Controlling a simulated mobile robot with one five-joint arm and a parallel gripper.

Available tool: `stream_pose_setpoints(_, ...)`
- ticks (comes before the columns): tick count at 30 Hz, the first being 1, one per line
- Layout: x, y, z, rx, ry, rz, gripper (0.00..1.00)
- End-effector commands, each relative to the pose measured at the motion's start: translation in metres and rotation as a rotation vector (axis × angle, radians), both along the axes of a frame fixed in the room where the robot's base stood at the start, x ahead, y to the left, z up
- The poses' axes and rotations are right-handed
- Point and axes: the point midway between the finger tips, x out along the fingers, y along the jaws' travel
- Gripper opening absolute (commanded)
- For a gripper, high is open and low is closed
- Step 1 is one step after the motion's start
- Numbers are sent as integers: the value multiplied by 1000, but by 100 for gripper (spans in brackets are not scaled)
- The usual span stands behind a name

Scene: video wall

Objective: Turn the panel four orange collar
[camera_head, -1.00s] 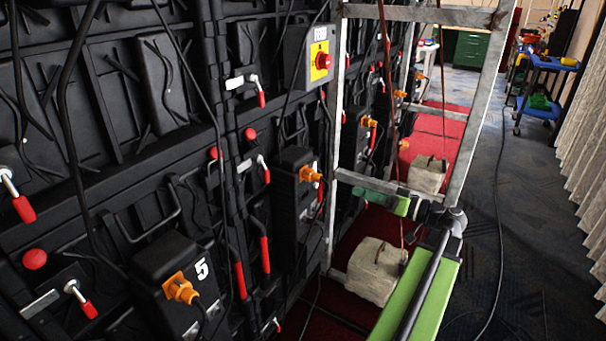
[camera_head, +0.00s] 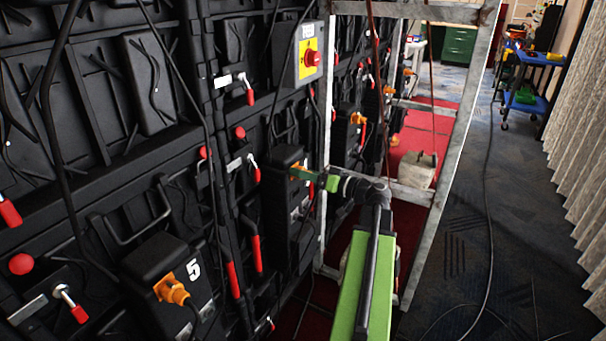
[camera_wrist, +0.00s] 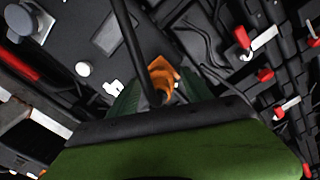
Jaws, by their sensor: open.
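The orange collar (camera_wrist: 163,72) sits on the black box (camera_head: 284,205) beyond the panel marked 5. In the wrist view a black cable runs down from above past it. My gripper (camera_wrist: 158,90) is open, its dark green fingers on either side of the collar. Whether they touch it cannot be told. In the head view my gripper (camera_head: 303,173) reaches left to the box and covers most of the collar.
A nearer orange connector (camera_head: 172,288) sits on the box marked 5. A metal frame (camera_head: 452,150) stands close around my arm. A yellow and red switch (camera_head: 312,58) is above. Carpet (camera_head: 470,230) to the right is mostly clear, with a loose cable. A blue cart (camera_head: 530,75) stands far back.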

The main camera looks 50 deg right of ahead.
Motion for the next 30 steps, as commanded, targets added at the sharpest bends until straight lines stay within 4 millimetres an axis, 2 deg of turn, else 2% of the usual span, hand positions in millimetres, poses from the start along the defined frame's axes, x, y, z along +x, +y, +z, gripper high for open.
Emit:
stream_pose_setpoints(8,2,1,0,0,0,1,56)
stream_pose_setpoints(21,2,1,0,0,0,1,0)
stream_pose_setpoints(30,2,1,0,32,8,1,0)
